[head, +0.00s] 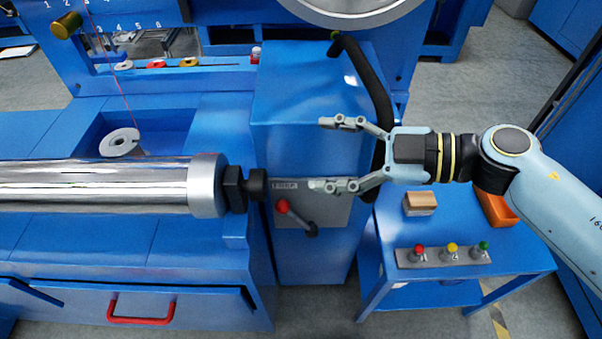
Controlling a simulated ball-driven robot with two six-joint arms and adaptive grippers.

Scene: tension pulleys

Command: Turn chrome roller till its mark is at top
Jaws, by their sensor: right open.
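The chrome roller (95,186) lies level across the left of the head view, with a grey collar (208,185) and a black hex end (234,188) at its right. My left gripper is not in view.
A blue side table (515,258) holds a button panel (443,256), a small box (420,203) and an orange bin (497,209).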

